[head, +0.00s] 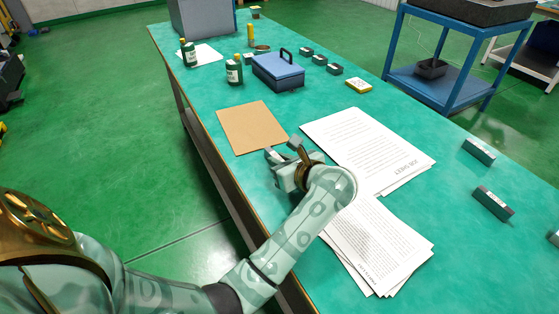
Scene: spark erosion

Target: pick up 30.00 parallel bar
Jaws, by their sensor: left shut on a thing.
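Two grey bars with white labels lie apart on the right of the bench, one farther back (479,151) and one nearer (493,202). Their labels are too small to read, so I cannot tell which bar is the 30.00 one. My right gripper is not in view.
Printed sheets (365,145) and a second stack (385,250) lie right of my left arm.

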